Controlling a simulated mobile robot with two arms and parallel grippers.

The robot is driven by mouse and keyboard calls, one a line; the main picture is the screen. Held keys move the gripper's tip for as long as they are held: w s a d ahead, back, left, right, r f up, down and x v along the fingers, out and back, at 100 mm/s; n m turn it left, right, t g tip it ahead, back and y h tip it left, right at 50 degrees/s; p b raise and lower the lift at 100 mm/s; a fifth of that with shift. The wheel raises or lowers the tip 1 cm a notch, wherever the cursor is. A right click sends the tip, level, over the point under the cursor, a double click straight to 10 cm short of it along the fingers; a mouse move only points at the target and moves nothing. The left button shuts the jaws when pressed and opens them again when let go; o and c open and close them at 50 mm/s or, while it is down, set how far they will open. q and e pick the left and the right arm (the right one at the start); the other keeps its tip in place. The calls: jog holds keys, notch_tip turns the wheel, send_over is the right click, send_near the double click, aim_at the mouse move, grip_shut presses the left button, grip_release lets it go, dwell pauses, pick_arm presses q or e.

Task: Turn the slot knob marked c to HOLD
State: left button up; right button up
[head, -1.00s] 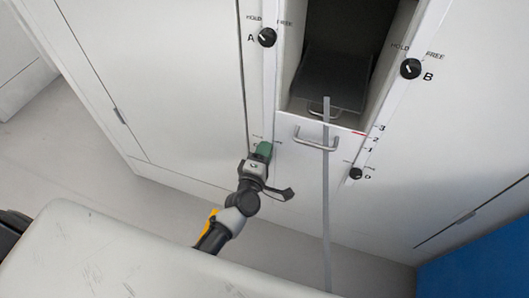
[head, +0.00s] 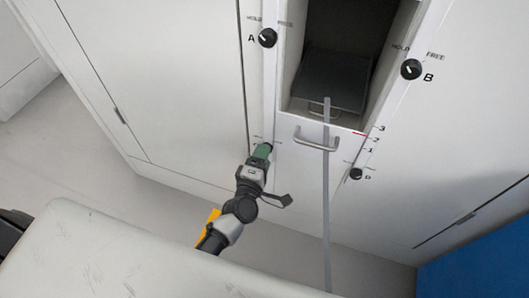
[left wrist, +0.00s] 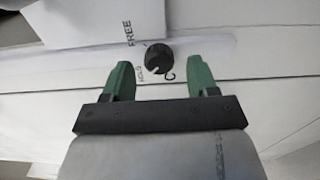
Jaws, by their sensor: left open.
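The black round knob (left wrist: 159,57) marked C is on a white panel in the left wrist view. HOLD is printed at its lower left and FREE at its upper left. A small light mark on the knob's lower left is on the HOLD side, but its exact direction is hard to read. My left gripper (left wrist: 159,72) is open, its green fingers at either side of the knob and apart from it. In the head view the left gripper (head: 262,152) is low on the cabinet front and hides the knob. My right gripper is not in view.
Knob A (head: 267,38), knob B (head: 411,69) and knob D (head: 356,174) are on the cabinet front. An open bay with a dark tray (head: 334,82) is between A and B. A handle (head: 316,140) and a vertical grey bar (head: 326,200) are right of my gripper.

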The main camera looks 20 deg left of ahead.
pick_arm(q)
jog(key=s, duration=0.9)
jog(key=shift+a, duration=0.15)
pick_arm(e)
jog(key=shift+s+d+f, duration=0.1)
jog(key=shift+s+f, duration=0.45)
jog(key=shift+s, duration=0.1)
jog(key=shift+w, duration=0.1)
